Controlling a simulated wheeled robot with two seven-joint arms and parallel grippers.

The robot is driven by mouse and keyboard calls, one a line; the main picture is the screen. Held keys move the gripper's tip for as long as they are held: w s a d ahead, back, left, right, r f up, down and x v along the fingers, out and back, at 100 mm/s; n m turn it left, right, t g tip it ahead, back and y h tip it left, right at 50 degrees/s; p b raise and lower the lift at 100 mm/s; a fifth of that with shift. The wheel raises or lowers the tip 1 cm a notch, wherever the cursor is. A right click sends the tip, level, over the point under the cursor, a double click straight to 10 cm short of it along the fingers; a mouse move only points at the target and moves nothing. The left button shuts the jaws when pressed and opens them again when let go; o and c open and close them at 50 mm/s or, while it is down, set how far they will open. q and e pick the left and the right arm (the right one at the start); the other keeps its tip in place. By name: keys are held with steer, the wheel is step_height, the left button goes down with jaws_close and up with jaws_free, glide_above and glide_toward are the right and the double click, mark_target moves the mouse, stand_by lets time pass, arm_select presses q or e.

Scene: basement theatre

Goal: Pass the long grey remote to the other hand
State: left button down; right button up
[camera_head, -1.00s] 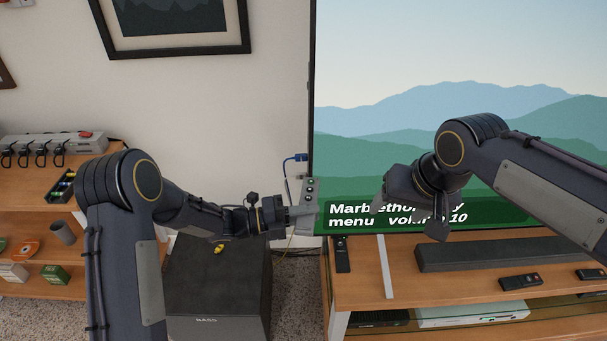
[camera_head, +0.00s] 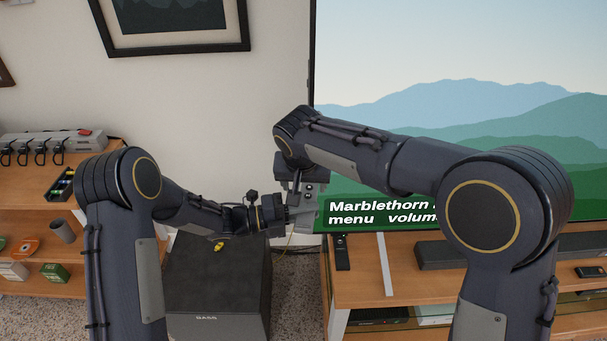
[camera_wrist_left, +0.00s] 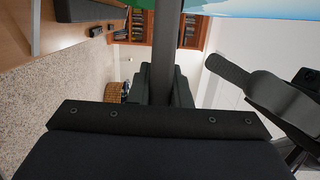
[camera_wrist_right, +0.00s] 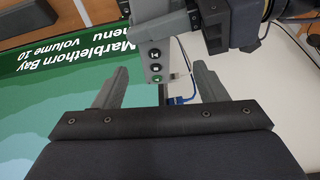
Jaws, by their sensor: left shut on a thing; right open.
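The long grey remote (camera_wrist_right: 154,60), with a column of small buttons, is upright in my left gripper (camera_head: 300,214). My left gripper is shut on it, and its dark body shows at the top of the right wrist view (camera_wrist_right: 205,22). My right gripper (camera_wrist_right: 158,92) is open, its two grey fingers on either side of the remote's free end, with gaps visible. In the head view my right gripper (camera_head: 305,184) is just above the left one and partly hides the remote. In the left wrist view a dark upright bar fills the middle; its identity is unclear.
A large screen (camera_head: 450,130) stands behind my right arm. Below it a wooden bench (camera_head: 362,286) holds a black remote (camera_head: 342,253) and a soundbar (camera_head: 435,254). A dark BASS box (camera_head: 218,285) stands below my grippers. A wooden shelf (camera_head: 30,187) is at left.

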mark_target(305, 196)
steer(key=x, duration=0.6)
steer(key=shift+w+f, duration=0.15)
steer(key=shift+f, duration=0.05)
arm_select(q)
steer(key=shift+d, duration=0.1)
arm_select(e)
steer(key=shift+a, duration=0.1)
steer(key=c, duration=1.1)
arm_select(q)
steer(key=c, duration=1.3)
jaws_free()
arm_select(e)
steer(key=shift+c, duration=0.5)
arm_select(q)
steer(key=shift+o, duration=0.2)
steer(key=shift+a, duration=0.2)
